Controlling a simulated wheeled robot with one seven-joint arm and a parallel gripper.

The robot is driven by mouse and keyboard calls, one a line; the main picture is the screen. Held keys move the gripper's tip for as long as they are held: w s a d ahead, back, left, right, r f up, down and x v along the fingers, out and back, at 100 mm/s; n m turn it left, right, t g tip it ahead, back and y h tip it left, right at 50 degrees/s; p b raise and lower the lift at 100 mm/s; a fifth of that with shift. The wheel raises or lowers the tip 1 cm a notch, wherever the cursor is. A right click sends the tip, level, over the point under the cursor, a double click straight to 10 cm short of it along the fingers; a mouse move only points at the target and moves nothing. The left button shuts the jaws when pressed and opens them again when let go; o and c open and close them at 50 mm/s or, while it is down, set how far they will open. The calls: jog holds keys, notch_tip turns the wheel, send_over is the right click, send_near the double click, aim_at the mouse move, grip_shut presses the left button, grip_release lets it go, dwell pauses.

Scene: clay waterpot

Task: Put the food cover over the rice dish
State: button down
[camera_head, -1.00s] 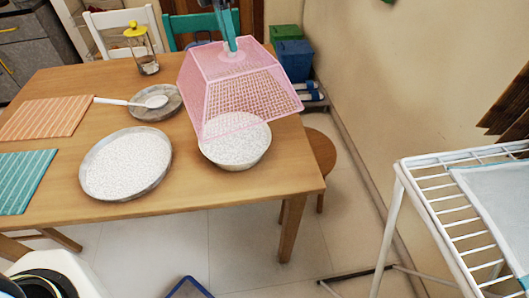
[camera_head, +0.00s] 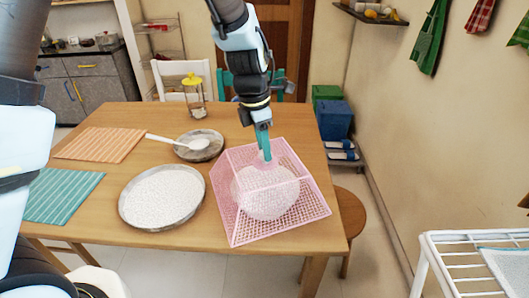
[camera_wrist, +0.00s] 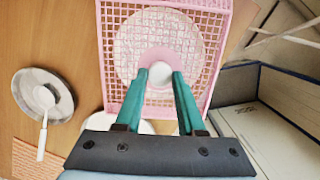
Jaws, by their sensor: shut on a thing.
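The food cover (camera_head: 312,209) is a pink mesh frustum with a knob on top. In the head view it surrounds the round bowl of white rice (camera_head: 265,195), which shows through the mesh. I cannot tell whether its lower rim touches the table. My gripper (camera_head: 264,153) points down and is shut on the cover's knob. In the wrist view, the green fingertips (camera_wrist: 158,72) are at the pink top of the cover (camera_wrist: 217,55), with the rice bowl (camera_wrist: 160,28) behind the mesh. A wide dish of white grains (camera_head: 162,197) stands uncovered to the left.
A small plate with a white spoon (camera_head: 200,146), a jar with a yellow lid (camera_head: 194,97) and orange (camera_head: 101,144) and teal (camera_head: 62,195) mats lie further left. The cover is near the table's front right corner. A stool (camera_head: 350,215) stands beside it.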

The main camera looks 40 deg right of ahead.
jog(key=shift+f, duration=1.1)
jog(key=shift+f, duration=0.35)
jog(key=c, duration=0.5)
grip_release()
jog(key=r, duration=0.4)
jog(key=a+r+b, duration=0.1)
jog(key=r, duration=0.8)
jog(key=shift+w+a, duration=0.3)
jog(key=shift+a, duration=0.1)
jog(key=shift+f, duration=0.1)
